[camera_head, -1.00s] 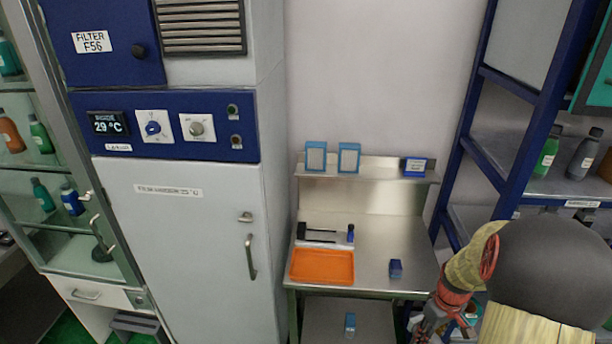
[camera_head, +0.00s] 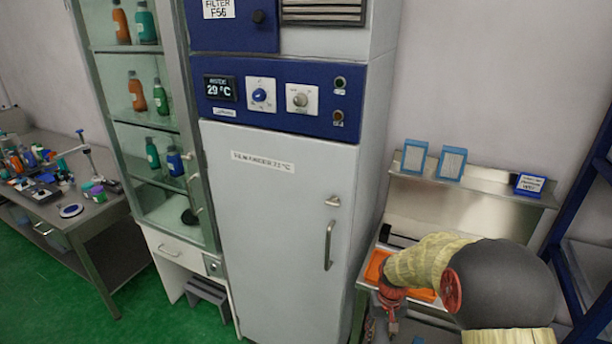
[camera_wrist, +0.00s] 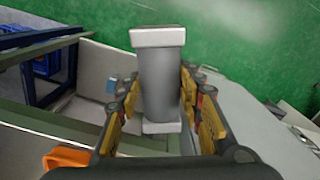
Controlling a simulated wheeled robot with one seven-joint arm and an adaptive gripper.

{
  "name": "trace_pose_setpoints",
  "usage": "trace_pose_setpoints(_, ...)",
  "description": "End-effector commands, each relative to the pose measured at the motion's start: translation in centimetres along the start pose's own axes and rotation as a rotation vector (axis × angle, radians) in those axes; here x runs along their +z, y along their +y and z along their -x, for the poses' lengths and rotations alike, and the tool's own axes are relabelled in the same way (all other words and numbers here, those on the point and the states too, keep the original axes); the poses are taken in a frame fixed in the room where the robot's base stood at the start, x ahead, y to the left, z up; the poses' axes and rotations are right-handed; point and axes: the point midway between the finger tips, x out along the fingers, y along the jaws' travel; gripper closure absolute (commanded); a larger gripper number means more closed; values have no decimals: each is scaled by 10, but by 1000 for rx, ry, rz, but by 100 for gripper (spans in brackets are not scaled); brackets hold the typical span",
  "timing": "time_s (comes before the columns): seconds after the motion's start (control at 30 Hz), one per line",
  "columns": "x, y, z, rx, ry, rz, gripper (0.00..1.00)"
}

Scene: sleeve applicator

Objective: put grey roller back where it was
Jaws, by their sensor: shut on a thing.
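The grey roller (camera_wrist: 160,88) is a grey cylinder with pale, block-like ends in the wrist view. My gripper (camera_wrist: 160,100) is shut on it, with yellow-padded fingers on either side of its body. In the head view my gripper (camera_head: 388,312) hangs at the lower right, in front of the steel bench. I cannot make out the roller there. Its earlier resting place cannot be told from these frames.
A tall grey cabinet (camera_head: 275,215) stands left of the steel bench, whose orange tray (camera_head: 374,268) is partly hidden by my arm. Two blue-framed pieces (camera_head: 414,156) stand on the bench's shelf (camera_head: 490,184). A glass cabinet (camera_head: 150,175) and a cluttered table (camera_head: 95,215) are further left, with green floor (camera_head: 165,325) between.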

Motion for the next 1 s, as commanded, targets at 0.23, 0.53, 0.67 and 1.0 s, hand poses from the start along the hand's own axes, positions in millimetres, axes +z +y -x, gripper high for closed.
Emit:
trace_pose_setpoints(0.23,3,-36,-13,0,-6,72,100)
trace_pose_setpoints(0.53,3,-38,-13,0,-7,75,100)
trace_pose_setpoints(0.67,3,-38,-13,0,-7,75,100)
trace_pose_setpoints(1.0,-11,-20,33,0,-3,41,100)
